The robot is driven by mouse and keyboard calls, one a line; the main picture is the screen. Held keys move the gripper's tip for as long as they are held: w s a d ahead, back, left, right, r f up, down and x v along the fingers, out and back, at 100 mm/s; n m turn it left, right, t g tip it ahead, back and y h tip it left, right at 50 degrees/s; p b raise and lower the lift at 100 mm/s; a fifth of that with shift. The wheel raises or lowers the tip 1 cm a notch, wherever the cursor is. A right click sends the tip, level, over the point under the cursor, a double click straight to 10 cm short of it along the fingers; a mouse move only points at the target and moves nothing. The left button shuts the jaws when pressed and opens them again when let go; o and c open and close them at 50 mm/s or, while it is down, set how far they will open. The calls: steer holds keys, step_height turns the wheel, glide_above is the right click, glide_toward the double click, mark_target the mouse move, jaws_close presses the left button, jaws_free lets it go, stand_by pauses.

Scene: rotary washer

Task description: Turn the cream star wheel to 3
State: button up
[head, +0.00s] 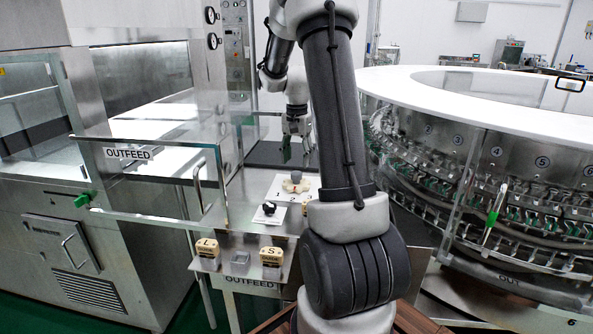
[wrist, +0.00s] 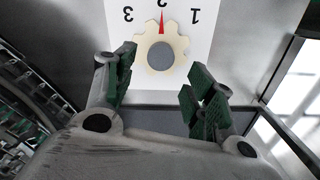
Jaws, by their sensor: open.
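The cream star wheel (wrist: 151,55) has a grey round hub and sits on a white plate (wrist: 201,42) marked 1, 2 and 3, upside down in the wrist view. A red pointer (wrist: 162,24) at the wheel's edge points at 2. In the head view the wheel (head: 296,185) stands on the bench, and my arm hides the right part of its plate. My gripper (wrist: 161,82) is open and empty, its green-padded fingers spread on the near side of the wheel in the wrist view. The gripper (head: 297,128) also shows beyond the wheel in the head view.
A black knob (head: 269,208) on a small white plate stands beside the wheel's plate. A clear OUTFEED panel (head: 150,180) is at left, a large rotary machine (head: 480,170) at right.

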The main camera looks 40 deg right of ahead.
mark_target(297, 172)
step_height(297, 172, down, 5)
steer(key=shift+r, duration=0.1)
steer(key=c, duration=1)
